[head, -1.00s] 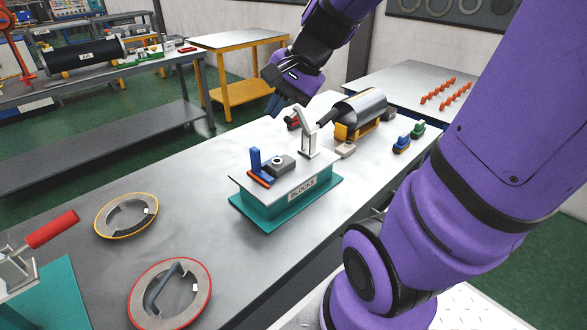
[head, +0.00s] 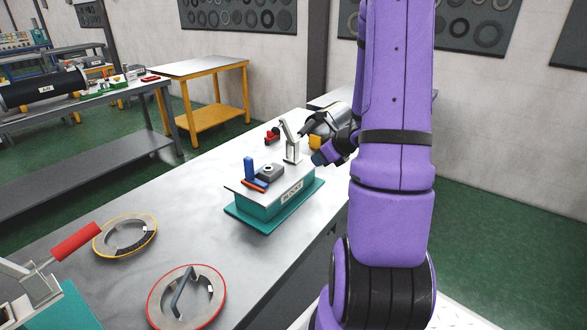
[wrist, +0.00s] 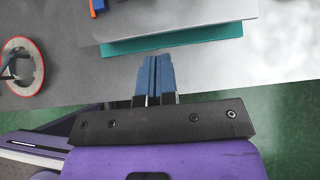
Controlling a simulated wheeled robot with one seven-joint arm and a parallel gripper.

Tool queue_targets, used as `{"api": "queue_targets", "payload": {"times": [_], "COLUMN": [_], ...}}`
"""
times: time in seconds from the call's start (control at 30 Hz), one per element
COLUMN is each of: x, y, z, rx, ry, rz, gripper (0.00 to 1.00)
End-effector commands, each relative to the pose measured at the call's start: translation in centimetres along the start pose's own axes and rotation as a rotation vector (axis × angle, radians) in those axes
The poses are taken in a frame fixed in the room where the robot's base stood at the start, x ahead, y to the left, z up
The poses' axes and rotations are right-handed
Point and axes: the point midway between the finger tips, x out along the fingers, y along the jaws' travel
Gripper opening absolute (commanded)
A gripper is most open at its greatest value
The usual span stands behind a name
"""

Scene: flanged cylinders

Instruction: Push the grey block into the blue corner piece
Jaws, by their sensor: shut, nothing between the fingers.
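The grey block (head: 269,171) sits on the pale top of the teal "BLOCKS" stand. It has a round dark feature on its upper face. The blue corner piece (head: 249,168) stands upright just left of the block, with an orange-red strip (head: 254,184) low along the front. I cannot tell whether block and corner piece touch. My gripper (head: 319,158) is right of the stand, apart from the block. In the wrist view my gripper (wrist: 155,75) has its blue fingers together and empty, over the bench edge; a bit of the blue piece (wrist: 98,5) shows at the top.
A grey toggle clamp (head: 291,145) stands at the stand's back right end. A metal cylinder (head: 328,118) on a yellow support is behind my gripper. Two flanged rings, yellow-rimmed (head: 125,235) and red-rimmed (head: 187,298), lie at the front left. The bench between is clear.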

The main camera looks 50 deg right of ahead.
Motion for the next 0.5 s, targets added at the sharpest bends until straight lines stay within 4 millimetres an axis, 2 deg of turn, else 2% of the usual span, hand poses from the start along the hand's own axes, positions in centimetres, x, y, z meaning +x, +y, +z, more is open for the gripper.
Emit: {"api": "queue_targets", "payload": {"times": [0.17, 0.5], "x": [1.7, 7.8], "y": [0.0, 0.1], "z": [0.0, 0.0], "rx": [0.001, 0.0], "ry": [0.0, 0.001], "rz": [0.003, 0.005], "gripper": [0.0, 0.0]}}
